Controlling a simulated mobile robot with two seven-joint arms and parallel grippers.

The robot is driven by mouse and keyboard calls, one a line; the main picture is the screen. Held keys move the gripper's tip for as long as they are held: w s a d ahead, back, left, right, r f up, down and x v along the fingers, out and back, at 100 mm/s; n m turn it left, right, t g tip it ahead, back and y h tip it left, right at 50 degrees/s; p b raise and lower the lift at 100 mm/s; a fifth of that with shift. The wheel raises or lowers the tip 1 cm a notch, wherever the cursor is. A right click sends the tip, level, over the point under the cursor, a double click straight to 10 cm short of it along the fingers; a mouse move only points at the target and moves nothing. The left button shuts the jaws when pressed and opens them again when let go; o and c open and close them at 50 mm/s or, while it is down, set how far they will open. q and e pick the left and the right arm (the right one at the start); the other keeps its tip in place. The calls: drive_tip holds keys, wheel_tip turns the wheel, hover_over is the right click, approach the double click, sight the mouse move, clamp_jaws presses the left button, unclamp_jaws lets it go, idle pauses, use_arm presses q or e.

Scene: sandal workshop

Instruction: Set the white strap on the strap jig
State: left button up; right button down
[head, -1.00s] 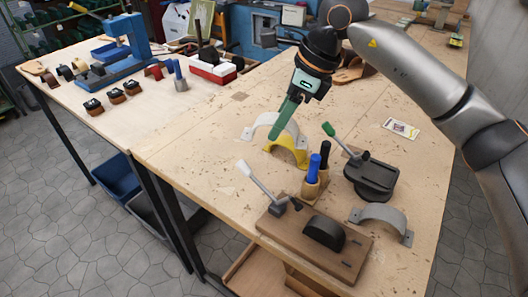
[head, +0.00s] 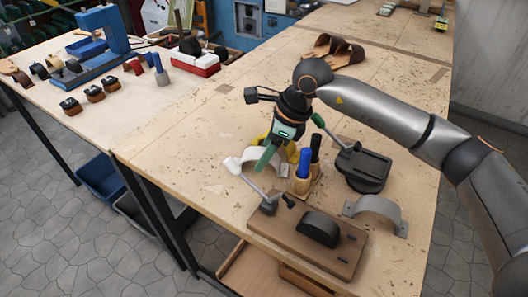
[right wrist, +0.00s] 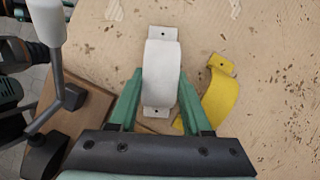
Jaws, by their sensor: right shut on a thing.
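The white strap (right wrist: 162,72) is an arched band with a holed flat tab at each end. In the head view it (head: 250,158) shows partly behind my right gripper (head: 266,160). In the right wrist view, the green fingers of my right gripper (right wrist: 157,102) are shut on the strap's sides near its lower end. The strap jig (head: 305,242) is a brown board at the front of the bench, with a black half-round form (head: 318,227), two dark pegs and a white-knobbed lever (head: 250,180), raised. The form is bare. My left gripper is not in view.
A yellow strap (right wrist: 221,94) lies close right of the white one. A tool holder (head: 303,185) with blue and black handles stands between gripper and jig. A green-handled black clamp (head: 362,167) and a grey strap (head: 380,212) lie to the right.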

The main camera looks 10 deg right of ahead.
drive_tip(key=shift+f, duration=0.15)
drive_tip(key=shift+f, duration=0.15)
drive_tip(key=shift+c, duration=1.7)
unclamp_jaws()
drive_tip(key=shift+r, duration=0.35)
drive_tip(key=b+v, duration=0.1)
drive_tip(key=v, duration=1)
drive_tip(key=shift+d+r, duration=0.2)
drive_tip(key=shift+r, duration=0.15)
